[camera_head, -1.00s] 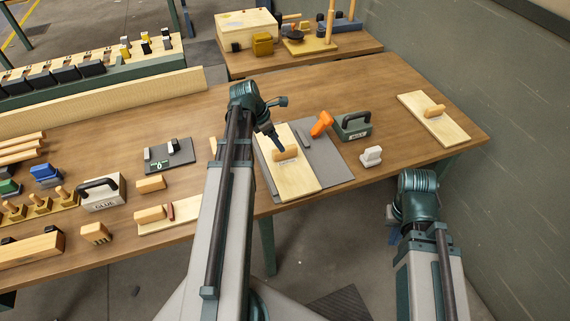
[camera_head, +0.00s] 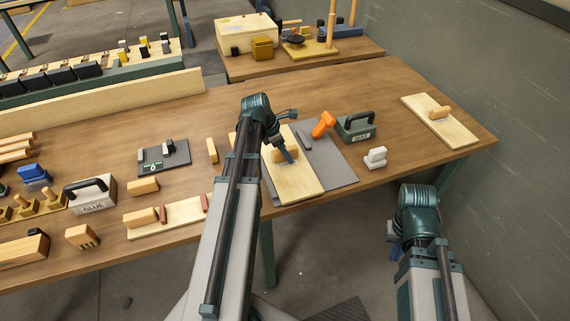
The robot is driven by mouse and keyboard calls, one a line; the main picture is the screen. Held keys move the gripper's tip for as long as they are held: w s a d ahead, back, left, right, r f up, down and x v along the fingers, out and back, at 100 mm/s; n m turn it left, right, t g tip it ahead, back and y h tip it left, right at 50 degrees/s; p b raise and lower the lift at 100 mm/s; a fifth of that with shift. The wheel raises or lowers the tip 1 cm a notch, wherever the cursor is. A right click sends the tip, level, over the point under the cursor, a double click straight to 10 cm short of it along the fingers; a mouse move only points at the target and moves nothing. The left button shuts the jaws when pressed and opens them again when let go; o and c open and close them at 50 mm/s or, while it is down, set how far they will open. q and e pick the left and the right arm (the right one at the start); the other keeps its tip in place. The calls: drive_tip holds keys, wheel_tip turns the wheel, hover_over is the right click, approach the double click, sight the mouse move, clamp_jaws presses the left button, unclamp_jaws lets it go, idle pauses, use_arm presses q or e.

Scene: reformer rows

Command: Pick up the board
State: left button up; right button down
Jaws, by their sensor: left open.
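A pale wooden board (camera_head: 298,184) with a wooden block-like handle (camera_head: 279,157) on top lies on a grey mat (camera_head: 332,164) at the near middle of the workbench. My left gripper (camera_head: 289,156) is open and points down at the handle, overlapping it in the picture. Whether it touches the handle cannot be told. My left arm covers the board's left side. Another pale board (camera_head: 453,129) with a similar handle lies at the bench's right end. My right gripper (camera_head: 394,230) hangs off the bench's front edge, mostly hidden behind its wrist.
An orange tool (camera_head: 323,124) lies on the mat, with a green WAX box (camera_head: 356,127) and a small white block (camera_head: 376,157) to its right. A white GLUE box (camera_head: 91,194) and a board with red pieces (camera_head: 180,215) are left. Bare bench lies behind the mat.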

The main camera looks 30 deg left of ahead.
use_arm(q)
drive_tip(key=shift+r, duration=0.1)
clamp_jaws()
idle(1.3)
